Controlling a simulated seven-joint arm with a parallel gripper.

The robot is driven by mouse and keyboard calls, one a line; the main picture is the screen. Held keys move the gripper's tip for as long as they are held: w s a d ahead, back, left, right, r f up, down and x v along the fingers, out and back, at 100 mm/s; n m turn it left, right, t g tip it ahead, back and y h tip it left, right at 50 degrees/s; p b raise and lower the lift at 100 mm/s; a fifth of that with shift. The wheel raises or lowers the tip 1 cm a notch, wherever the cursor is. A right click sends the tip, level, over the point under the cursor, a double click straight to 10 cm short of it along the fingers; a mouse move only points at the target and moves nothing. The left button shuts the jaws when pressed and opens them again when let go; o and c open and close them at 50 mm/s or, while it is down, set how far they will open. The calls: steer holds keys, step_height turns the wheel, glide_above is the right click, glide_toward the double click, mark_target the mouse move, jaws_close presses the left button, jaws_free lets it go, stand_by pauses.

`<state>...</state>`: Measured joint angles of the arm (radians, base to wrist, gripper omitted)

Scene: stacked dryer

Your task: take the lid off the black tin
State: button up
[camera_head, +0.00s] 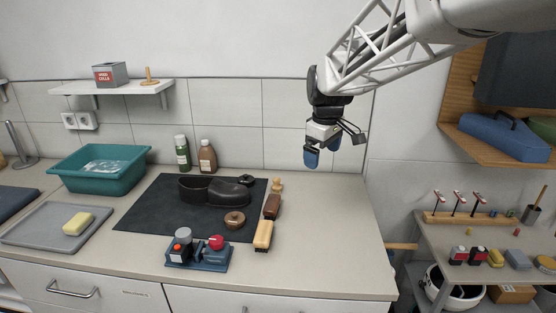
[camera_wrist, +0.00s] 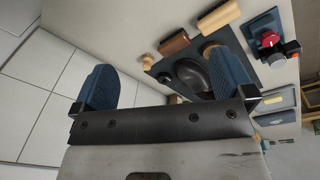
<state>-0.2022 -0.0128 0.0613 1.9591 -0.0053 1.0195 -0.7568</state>
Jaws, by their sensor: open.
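My gripper (camera_head: 322,152) hangs in the air above the back right of the counter, near the wall. Its two blue fingers are spread and empty, also in the wrist view (camera_wrist: 160,75). A blue stand (camera_head: 198,260) at the counter's front carries a grey-topped round piece (camera_head: 183,233), a red button and a red knob (camera_head: 216,242).
Brushes (camera_head: 263,235) lie along the mat's right edge. Two bottles (camera_head: 207,156) stand behind it. A teal basin (camera_head: 101,170) and a grey tray with a yellow sponge (camera_head: 77,223) are left. The counter's right part is clear. A shelf unit (camera_head: 470,218) with small items stands right.

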steer(key=w+a+f+n, duration=0.3)
steer(key=w+a, duration=0.4)
steer(key=w, duration=0.1)
steer(key=w+a+f+n, duration=0.35)
steer(key=w+a, duration=0.25)
steer(key=w, duration=0.3)
steer(key=n+g, duration=0.1)
steer(key=n, duration=0.3)
glide_above(247, 175)
step_height(247, 175, down, 11)
steer(key=shift+r, duration=0.1)
steer(key=shift+w+a+f+n, duration=0.1)
steer(key=shift+a+f+n, duration=0.15)
steer(key=shift+n, duration=0.1)
steer(key=shift+f, duration=0.1)
steer(key=shift+d+f, duration=0.1)
steer(key=shift+f, duration=1.1)
steer(key=shift+f, duration=0.1)
steer(key=shift+f, duration=2.55)
steer(key=shift+c, duration=0.3)
